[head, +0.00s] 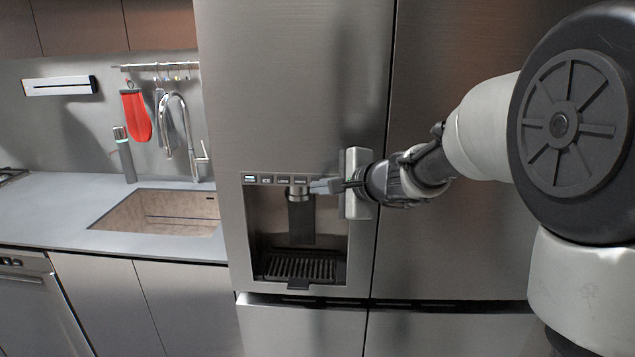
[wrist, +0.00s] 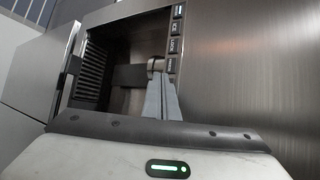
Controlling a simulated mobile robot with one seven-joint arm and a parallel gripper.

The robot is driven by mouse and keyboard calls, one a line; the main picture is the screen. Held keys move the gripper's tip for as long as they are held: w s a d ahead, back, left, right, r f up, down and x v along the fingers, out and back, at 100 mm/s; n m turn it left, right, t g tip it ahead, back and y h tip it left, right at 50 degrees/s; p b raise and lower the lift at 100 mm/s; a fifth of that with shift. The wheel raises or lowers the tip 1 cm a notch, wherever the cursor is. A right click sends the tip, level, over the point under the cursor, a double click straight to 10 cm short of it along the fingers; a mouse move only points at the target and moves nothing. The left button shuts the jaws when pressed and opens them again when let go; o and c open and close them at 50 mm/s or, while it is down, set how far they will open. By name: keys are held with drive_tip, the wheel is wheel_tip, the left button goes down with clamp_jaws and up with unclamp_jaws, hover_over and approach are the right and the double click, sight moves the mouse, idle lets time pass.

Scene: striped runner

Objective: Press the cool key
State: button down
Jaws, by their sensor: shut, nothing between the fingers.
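A row of several small keys (head: 283,180) runs along the top edge of the dispenser recess on the fridge. It also shows in the wrist view (wrist: 174,45). The leftmost key (head: 249,177) is lit bluish-white and the others are dark. The lettering is too small for me to tell which one is the cool key. My gripper (head: 314,187) is shut and empty, beside the right end of the row. In the wrist view its fingers (wrist: 159,84) lie next to the end key farthest from the lit one. I cannot tell whether they touch the panel.
The dispenser recess (head: 325,240) holds a spout (head: 298,192), a dark paddle (head: 301,221) and a slotted drip tray (head: 297,268). A counter with a sink (head: 160,212) lies to the left.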

drive_tip(key=shift+w, duration=0.1)
drive_tip(key=shift+w, duration=0.35)
drive_tip(key=shift+w, duration=0.3)
idle(0.8)
drive_tip(key=shift+s+b, duration=0.15)
drive_tip(key=shift+b, duration=0.3)
drive_tip(key=shift+s+b, duration=0.3)
drive_tip(key=shift+s, duration=0.3)
drive_tip(key=shift+s, duration=0.1)
drive_tip(key=s+b, duration=0.2)
drive_tip(key=s, duration=0.2)
drive_tip(key=shift+s+a, duration=0.1)
drive_tip(key=shift+s, duration=0.3)
